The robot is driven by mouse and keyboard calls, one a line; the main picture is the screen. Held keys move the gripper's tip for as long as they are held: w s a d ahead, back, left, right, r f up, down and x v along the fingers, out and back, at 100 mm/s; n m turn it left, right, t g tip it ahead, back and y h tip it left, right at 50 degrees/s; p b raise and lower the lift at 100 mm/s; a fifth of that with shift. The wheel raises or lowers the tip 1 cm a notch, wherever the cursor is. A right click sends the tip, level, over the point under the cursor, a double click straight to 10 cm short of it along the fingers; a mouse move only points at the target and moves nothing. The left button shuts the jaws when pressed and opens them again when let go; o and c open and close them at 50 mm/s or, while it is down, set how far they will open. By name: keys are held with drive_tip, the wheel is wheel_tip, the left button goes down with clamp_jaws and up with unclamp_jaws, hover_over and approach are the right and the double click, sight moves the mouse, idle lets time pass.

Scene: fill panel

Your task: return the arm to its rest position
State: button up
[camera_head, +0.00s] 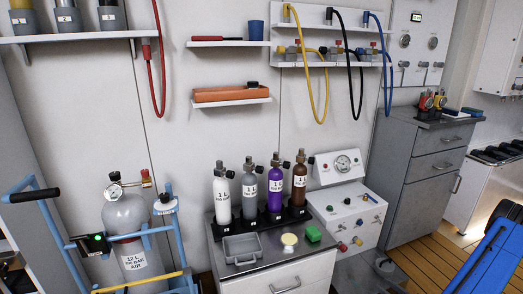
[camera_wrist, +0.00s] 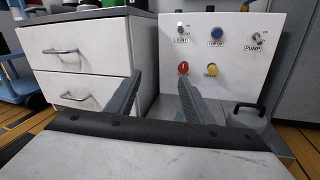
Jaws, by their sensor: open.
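My gripper (camera_wrist: 157,92) shows in the wrist view as two grey fingers set apart, with nothing between them. It points at the fill panel's white front (camera_wrist: 222,45) and at the white drawer cabinet (camera_wrist: 85,65) to its left. The gripper cannot be made out in the head view. In the head view the panel (camera_head: 350,215) has a gauge, knobs and coloured buttons. No object is held.
A blue trolley holds a grey cylinder (camera_head: 128,220). A grey drawer unit (camera_head: 415,165) stands right.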

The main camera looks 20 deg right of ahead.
drive_tip(key=w+a+r+n+g+y, duration=0.3)
drive_tip(key=a+r+n+g, duration=0.5)
drive_tip(key=a+r, duration=0.5)
drive_tip(key=w+a+r+n+g+y, duration=0.25)
drive_tip(key=a+r+n+g, duration=0.25)
drive_tip(key=a+r+n, duration=0.6)
drive_tip(key=s+a+r+n+h, duration=0.6)
drive_tip(key=s+a+r+n, duration=0.1)
drive_tip(key=s+r, duration=0.3)
drive_tip(key=s+a+r+n+h, duration=0.5)
drive_tip(key=s+a+r+n, duration=0.3)
drive_tip(key=s+a+r, duration=0.2)
drive_tip(key=shift+s+r+t+h, duration=0.4)
drive_tip(key=shift+s+r, duration=0.1)
drive_tip(key=shift+r, duration=0.3)
